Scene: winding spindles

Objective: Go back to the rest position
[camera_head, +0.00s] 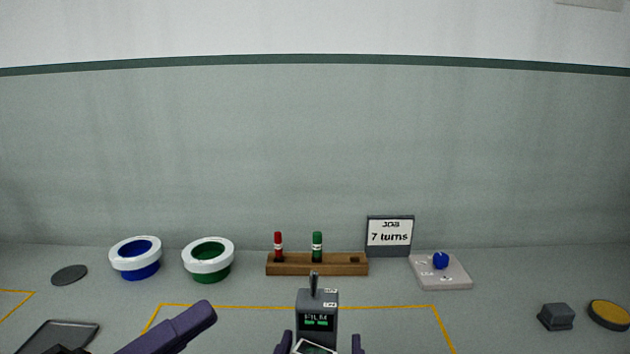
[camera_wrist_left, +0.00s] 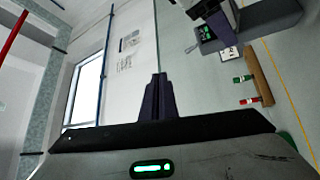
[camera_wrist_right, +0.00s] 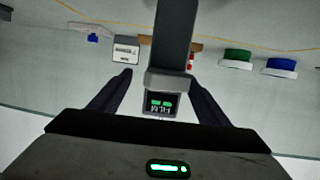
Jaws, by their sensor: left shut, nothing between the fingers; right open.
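My left gripper (camera_head: 200,318) is shut and empty at the lower left, over the table front; its closed purple fingers also show in the left wrist view (camera_wrist_left: 158,97). My right gripper (camera_head: 320,345) is open at the bottom middle. Its spread fingers in the right wrist view (camera_wrist_right: 158,95) lie on either side of a grey device (camera_head: 317,300) with a green-lit display and an upright post. I cannot tell whether they touch it. The device also shows in the left wrist view (camera_wrist_left: 216,27).
A wooden rack (camera_head: 342,265) holds a red spindle (camera_head: 278,246) and a green spindle (camera_head: 317,246). Blue (camera_head: 135,258) and green (camera_head: 208,260) white-rimmed pots stand left. A "7 turns" sign (camera_head: 390,234), a blue-knob plate (camera_head: 455,273), a dark block (camera_head: 556,317) and a yellow disc (camera_head: 609,314) are right.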

